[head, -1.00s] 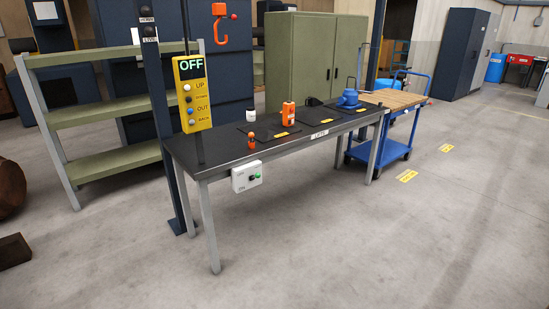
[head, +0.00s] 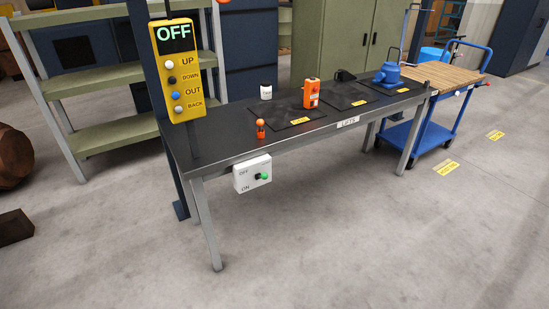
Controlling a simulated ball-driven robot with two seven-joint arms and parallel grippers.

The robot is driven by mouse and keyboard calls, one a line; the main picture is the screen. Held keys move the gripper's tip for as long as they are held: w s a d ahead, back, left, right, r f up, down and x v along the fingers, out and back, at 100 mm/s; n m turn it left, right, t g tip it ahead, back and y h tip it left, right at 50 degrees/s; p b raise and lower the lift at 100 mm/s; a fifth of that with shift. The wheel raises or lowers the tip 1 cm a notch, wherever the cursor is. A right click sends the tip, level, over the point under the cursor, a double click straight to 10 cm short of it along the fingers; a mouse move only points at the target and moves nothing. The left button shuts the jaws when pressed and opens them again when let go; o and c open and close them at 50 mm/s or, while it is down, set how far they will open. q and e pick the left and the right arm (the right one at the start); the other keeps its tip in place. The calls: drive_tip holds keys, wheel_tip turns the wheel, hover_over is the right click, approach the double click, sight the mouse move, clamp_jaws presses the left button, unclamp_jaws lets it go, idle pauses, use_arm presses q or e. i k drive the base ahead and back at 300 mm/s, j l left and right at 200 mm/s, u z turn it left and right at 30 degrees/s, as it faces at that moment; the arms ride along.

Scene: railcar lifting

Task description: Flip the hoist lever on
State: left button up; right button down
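The hoist switch box (head: 252,174) is a white box fixed to the front edge of the dark workbench (head: 225,143), near its left end. It is marked OFF at the top and ON at the bottom. A small black lever (head: 258,177) and a green knob or lamp (head: 265,175) show on its face; the lever's exact position is too small to tell. Above it, the yellow control panel (head: 177,72) on a post has a display reading OFF and buttons marked UP, DOWN, OUT and BACK. Neither of my grippers is in view.
On the bench are an orange device (head: 311,94), a small orange item (head: 260,129), a white jar (head: 266,91) and a blue jack (head: 387,75). A blue cart (head: 425,133) stands at right, green-grey shelving (head: 95,82) at left. The floor (head: 330,220) before the bench is clear.

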sight(264, 176)
drive_tip(key=i+l+u, duration=0.45)
drive_tip(key=l+u, duration=0.25)
drive_tip(key=i+l+u, duration=0.15)
drive_tip(key=u, duration=0.2)
drive_tip(key=i+l+u, duration=0.1)
drive_tip(key=l+u, duration=0.25)
drive_tip(key=l, duration=0.15)
drive_tip(key=l+u, duration=0.45)
drive_tip(key=l, duration=0.45)
drive_tip(key=l+u, duration=0.5)
drive_tip(key=l, duration=0.4)
drive_tip(key=k, duration=0.05)
